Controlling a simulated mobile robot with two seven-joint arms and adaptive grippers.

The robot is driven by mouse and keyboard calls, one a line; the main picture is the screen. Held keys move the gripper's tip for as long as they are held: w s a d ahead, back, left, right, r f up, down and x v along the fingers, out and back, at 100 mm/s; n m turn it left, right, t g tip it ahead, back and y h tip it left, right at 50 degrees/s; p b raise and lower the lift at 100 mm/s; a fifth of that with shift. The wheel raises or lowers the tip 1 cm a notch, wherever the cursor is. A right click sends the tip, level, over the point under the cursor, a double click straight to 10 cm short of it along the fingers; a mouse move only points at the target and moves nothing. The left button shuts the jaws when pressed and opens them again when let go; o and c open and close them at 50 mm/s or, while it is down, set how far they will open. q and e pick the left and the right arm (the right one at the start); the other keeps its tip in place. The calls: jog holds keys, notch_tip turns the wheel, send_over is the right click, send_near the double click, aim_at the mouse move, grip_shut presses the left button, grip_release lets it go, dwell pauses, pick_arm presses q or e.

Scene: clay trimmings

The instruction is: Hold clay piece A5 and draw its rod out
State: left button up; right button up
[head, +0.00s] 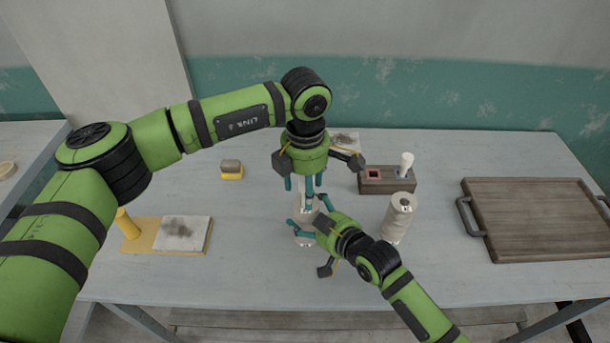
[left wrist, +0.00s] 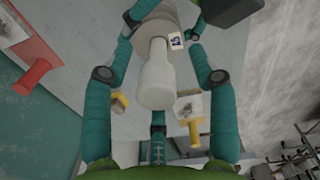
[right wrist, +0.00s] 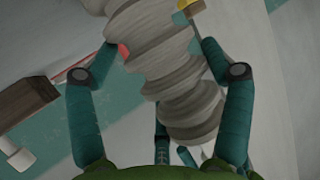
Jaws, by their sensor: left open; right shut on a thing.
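The clay piece (head: 305,241), pale and ribbed in the right wrist view (right wrist: 165,55), stands upright on the table and is partly hidden by my grippers. My right gripper (head: 311,217) is shut on its side. A white rod (left wrist: 156,76) stands up from the clay piece's top. A small tag (left wrist: 175,41) with a dark blue mark is on the piece; I cannot read it surely. My left gripper (head: 304,187) points down above the piece, open, with its fingers on either side of the rod.
A second ribbed pale piece (head: 398,222) stands close on the right, with a dark-centred top. Behind it is a wooden block (head: 386,187) with a white peg (head: 405,165). A wooden tray (head: 540,220) lies far right. A yellow board (head: 135,246) and a small yellow-based block (head: 232,174) lie left.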

pick_arm(q)
grip_shut()
pick_arm(e)
jog(key=shift+f, duration=0.1)
pick_arm(q)
jog(key=shift+r, duration=1.15)
dwell(0.9)
jog(key=shift+r, duration=2.4)
pick_arm(e)
jog(key=shift+s, duration=0.1)
jog(key=o, duration=1.6)
